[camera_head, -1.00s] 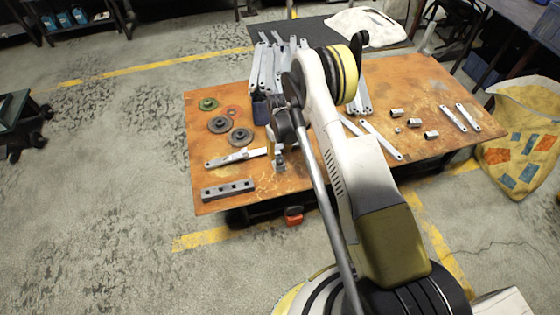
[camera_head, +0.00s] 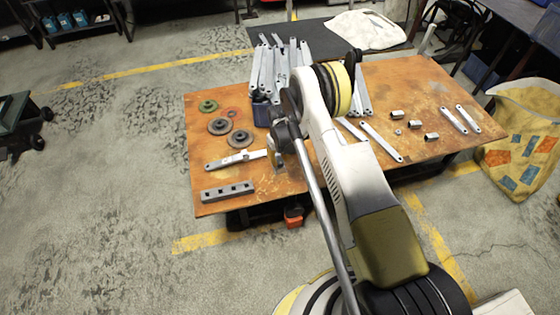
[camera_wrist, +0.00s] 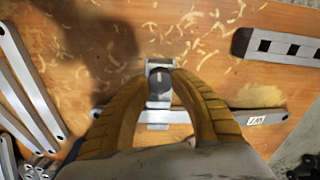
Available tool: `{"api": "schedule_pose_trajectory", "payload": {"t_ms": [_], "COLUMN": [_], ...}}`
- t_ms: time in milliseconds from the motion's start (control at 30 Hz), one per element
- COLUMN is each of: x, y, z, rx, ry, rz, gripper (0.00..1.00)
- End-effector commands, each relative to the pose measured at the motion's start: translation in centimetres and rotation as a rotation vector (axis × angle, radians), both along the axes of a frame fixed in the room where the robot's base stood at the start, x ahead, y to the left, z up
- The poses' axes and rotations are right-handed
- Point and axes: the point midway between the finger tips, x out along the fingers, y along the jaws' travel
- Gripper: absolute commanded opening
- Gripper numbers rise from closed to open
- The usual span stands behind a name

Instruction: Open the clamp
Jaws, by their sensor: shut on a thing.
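The clamp (camera_wrist: 160,97) is a small silver piece with a dark round knob, seen near the middle of the wrist view. In the head view the clamp (camera_head: 280,167) stands by the front edge of the rusty table, partly hidden by my arm. My gripper (camera_wrist: 165,76) has two ridged yellow fingers that close in on both sides of the knob and are shut on the clamp. A flat grey bar (camera_wrist: 235,120) with a white tag lies across, running beneath the fingers; its contact with the clamp is hidden.
Gears (camera_head: 220,126) sit behind the flat bar. Several long brackets (camera_head: 381,141) and short tubes (camera_head: 397,114) lie to the right. A pile of brackets (camera_head: 266,70) stands at the back.

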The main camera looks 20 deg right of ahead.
Motion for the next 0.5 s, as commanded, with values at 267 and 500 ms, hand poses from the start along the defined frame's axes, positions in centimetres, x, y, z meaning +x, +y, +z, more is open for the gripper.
{"api": "schedule_pose_trajectory", "payload": {"t_ms": [267,500], "x": [0.01,0.01], "y": [0.00,0.00], "z": [0.02,0.02], "rx": [0.000,0.000], "ry": [0.000,0.000], "rz": [0.003,0.324], "gripper": [0.00,0.00]}}
